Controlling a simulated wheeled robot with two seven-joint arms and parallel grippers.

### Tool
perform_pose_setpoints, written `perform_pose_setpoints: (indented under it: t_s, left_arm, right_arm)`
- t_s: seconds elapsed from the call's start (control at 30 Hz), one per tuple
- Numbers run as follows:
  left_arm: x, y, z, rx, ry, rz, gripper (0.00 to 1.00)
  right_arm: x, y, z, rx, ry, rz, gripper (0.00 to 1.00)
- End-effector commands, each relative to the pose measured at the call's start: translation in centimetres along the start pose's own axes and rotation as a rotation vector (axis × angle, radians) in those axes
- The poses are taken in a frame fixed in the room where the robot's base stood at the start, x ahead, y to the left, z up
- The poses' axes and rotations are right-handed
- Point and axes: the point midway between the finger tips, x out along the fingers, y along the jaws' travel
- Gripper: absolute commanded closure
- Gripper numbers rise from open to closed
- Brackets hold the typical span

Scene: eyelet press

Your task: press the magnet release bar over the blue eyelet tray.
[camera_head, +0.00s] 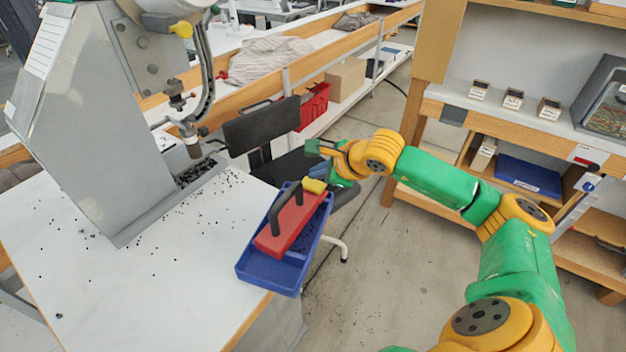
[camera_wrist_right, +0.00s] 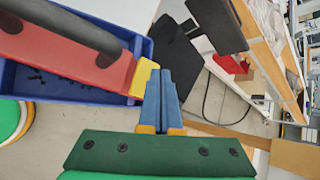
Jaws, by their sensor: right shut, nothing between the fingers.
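The magnet tool (camera_head: 290,225) is a red bar with a black arched handle (camera_head: 283,205) and a yellow release bar (camera_head: 314,186) at its far end. It lies lengthwise over the blue eyelet tray (camera_head: 262,268); I cannot tell whether it rests on the tray's floor. In the right wrist view the red body (camera_wrist_right: 75,55), yellow bar (camera_wrist_right: 143,78) and tray wall (camera_wrist_right: 75,90) show at upper left. My right gripper (camera_head: 328,183) is shut and empty, its fingertips (camera_wrist_right: 166,72) right beside the yellow bar; contact is unclear. My left gripper is out of view.
The tray is at the right edge of the white table (camera_head: 150,290), partly overhanging. A grey press (camera_head: 90,130) stands at left, with black eyelets (camera_head: 195,172) scattered around its base. A black chair (camera_head: 262,125) is behind the tray. A wooden shelf (camera_head: 430,108) stands at right.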

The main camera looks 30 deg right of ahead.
Motion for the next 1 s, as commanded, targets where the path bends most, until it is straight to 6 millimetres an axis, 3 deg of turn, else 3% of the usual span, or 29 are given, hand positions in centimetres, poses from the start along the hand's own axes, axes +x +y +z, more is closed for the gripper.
perform_pose_setpoints:
  t_s: [0.33,0.8,1.0]
  left_arm:
    - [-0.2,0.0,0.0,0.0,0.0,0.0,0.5]
    - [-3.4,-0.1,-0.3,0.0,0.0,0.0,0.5]
    - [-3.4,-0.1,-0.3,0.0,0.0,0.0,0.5]
  right_arm:
    - [-0.2,-0.1,0.1,0.0,0.0,0.0,1.0]
    - [-3.4,-2.5,2.5,0.0,-0.001,-0.001,1.0]
    - [-3.5,-2.6,2.6,0.0,-0.001,0.0,1.0]
